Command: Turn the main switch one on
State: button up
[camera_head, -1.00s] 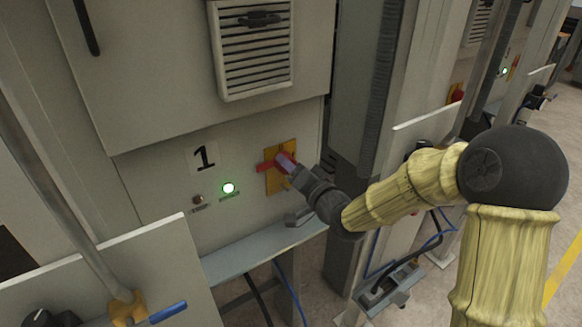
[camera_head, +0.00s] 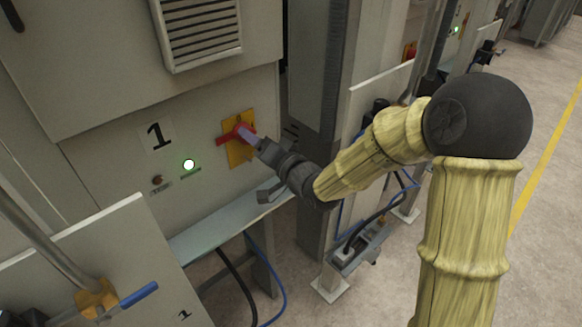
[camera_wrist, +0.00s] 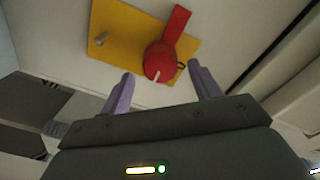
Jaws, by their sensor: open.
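The main switch one is a red rotary handle (camera_head: 229,136) on a yellow plate (camera_head: 237,154), on the cabinet panel marked 1 (camera_head: 156,136). In the wrist view the red handle (camera_wrist: 173,36) extends up and right from its round hub, which bears a white mark, on the yellow plate (camera_wrist: 125,32). My gripper (camera_head: 250,137) is at the right side of the handle. In the wrist view my gripper (camera_wrist: 160,70) is open, with a purple finger on each side of the hub. I cannot tell whether either finger touches it.
A lit green lamp (camera_head: 188,165) and a dark button (camera_head: 157,180) sit left of the switch. A grey ledge (camera_head: 225,222) juts out below the panel. A post (camera_head: 38,235) and white panel stand in front at left. Open floor (camera_head: 545,200) lies at right.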

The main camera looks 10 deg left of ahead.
jog(key=b+v, duration=0.8)
jog(key=v, duration=0.7)
jog(key=w+d+f+m+h+p, duration=0.1)
jog(key=w+d+f+h+p, duration=0.15)
jog(key=d+h, duration=0.3)
jog(key=w+d+f+h+p, duration=0.1)
jog(key=d+f+h+p, duration=0.1)
jog(key=d+f+h, duration=0.4)
jog(key=s+d+f+n+g+h+p, duration=0.1)
jog(key=s+d+f+g+h+p, duration=0.1)
jog(key=s+d+g, duration=0.6)
jog(key=s+f+g+p, duration=0.1)
jog(key=s+p, duration=0.1)
jog(key=s, duration=0.2)
jog(key=shift+n+p, duration=0.3)
jog(key=shift+p, duration=0.05)
